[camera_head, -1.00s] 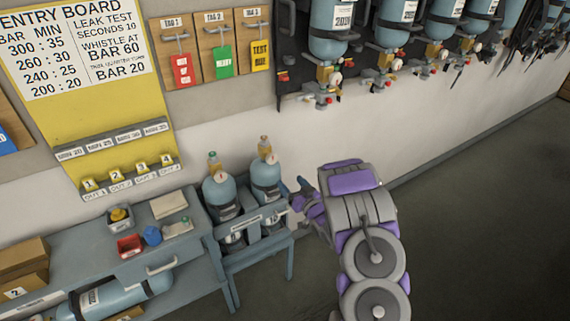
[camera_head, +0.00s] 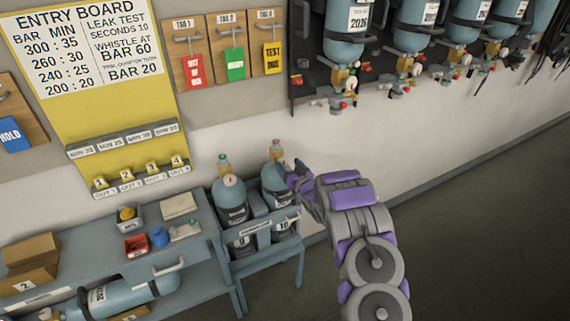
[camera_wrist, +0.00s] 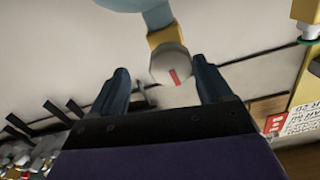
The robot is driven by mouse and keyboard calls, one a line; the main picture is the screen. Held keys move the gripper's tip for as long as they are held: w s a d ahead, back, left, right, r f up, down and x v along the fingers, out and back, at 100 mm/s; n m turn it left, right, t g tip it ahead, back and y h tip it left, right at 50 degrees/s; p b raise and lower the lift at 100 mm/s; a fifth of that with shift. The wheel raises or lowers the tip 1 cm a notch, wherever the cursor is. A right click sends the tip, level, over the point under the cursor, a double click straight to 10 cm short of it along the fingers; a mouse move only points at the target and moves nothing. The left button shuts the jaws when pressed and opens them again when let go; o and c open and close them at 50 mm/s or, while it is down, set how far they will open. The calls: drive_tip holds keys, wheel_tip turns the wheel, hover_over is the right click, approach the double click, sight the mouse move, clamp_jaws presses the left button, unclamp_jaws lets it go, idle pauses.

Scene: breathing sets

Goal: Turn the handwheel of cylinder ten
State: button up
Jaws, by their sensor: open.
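Cylinder ten (camera_head: 277,187) is a light blue bottle standing upright in the right slot of a grey-blue rack, above a label reading 10 (camera_head: 283,226). Its brass valve (camera_head: 276,150) rises from the top. My gripper (camera_head: 296,172) is at the right of cylinder ten's upper part and hides some of it. In the wrist view, a pale round handwheel (camera_wrist: 170,65) with a red mark sits on a brass valve (camera_wrist: 162,37) beneath a light blue bottle. My open gripper (camera_wrist: 158,76) has one dark finger on each side of it, with visible gaps.
Cylinder nine (camera_head: 231,198) stands left of cylinder ten in the rack (camera_head: 262,266). A bench (camera_head: 196,253) with small bins adjoins the rack on the left. Breathing sets (camera_head: 348,32) hang on the wall above right. The floor at the right is clear.

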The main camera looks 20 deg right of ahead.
sight(285, 163)
drive_tip(key=shift+w, duration=0.55)
drive_tip(key=shift+w+a, duration=0.25)
drive_tip(key=shift+w, duration=0.05)
drive_tip(key=shift+w+a+r, duration=0.15)
drive_tip(key=shift+w+a, duration=0.1)
drive_tip(key=shift+a, duration=0.25)
drive_tip(key=shift+w+a+r, duration=0.1)
drive_tip(key=shift+w+a, duration=0.15)
drive_tip(key=shift+a, duration=0.25)
drive_tip(key=shift+d+f, duration=0.1)
drive_tip(key=shift+d, duration=0.9)
drive_tip(key=c, duration=0.3)
drive_tip(key=shift+a, duration=0.65)
drive_tip(key=c, duration=0.4)
drive_tip(key=shift+c, duration=1.3)
drive_tip(key=shift+d+p, duration=0.35)
drive_tip(key=shift+p, duration=0.3)
drive_tip(key=shift+a, duration=0.1)
